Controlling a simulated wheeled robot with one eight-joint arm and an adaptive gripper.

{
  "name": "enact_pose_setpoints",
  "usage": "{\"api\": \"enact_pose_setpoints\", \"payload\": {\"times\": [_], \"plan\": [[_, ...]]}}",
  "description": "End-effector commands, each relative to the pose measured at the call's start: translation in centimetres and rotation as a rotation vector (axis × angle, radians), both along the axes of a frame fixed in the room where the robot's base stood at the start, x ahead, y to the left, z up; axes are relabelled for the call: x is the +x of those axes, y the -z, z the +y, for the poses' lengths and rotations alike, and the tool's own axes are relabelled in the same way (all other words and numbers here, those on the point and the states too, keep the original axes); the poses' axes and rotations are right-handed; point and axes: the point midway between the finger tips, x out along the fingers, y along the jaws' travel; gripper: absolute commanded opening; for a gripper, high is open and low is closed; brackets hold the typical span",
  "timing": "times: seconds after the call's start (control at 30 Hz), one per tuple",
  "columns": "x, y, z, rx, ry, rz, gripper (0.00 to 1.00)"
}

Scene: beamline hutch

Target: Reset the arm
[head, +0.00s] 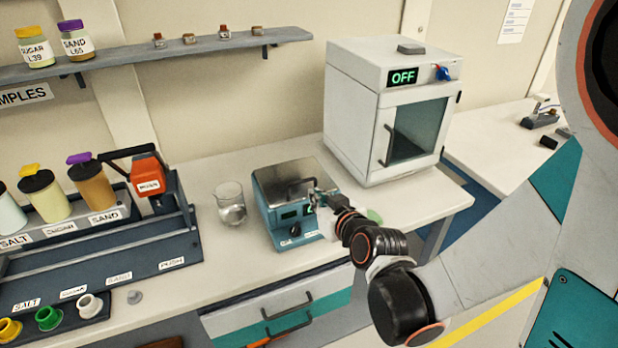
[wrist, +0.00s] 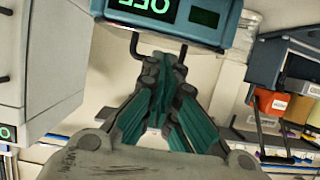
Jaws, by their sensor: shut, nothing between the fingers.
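My arm reaches in from the right of the head view. My gripper (head: 322,192) is at the front right of the teal hotplate-like device (head: 285,238), close to it; I cannot tell whether they touch. In the wrist view my gripper (wrist: 163,62) has its teal-lined fingers closed together with nothing between them. The device's front with a green-lit display (wrist: 150,8) is just beyond the fingertips there. Part of the device's right side is hidden behind my gripper.
A glass beaker (head: 231,204) stands left of the device. A white oven (head: 388,105) reading OFF stands behind right. A dispenser rack (head: 150,246) with labelled jars fills the left. A shelf (head: 185,48) runs above. A drawer (head: 285,310) is below the counter.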

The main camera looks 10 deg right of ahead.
Motion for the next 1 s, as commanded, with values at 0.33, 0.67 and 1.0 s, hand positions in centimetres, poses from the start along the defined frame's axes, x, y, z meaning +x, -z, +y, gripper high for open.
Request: {"api": "enact_pose_setpoints", "payload": {"times": [0.33,0.67,1.0], "plan": [[-2.7,1.7,-0.8,0.001,0.000,0.000,0.00],[-3.3,0.9,-1.4,-0.006,0.008,0.056,0.00],[-6.8,-1.4,-4.0,-0.027,0.065,0.246,0.00]]}}
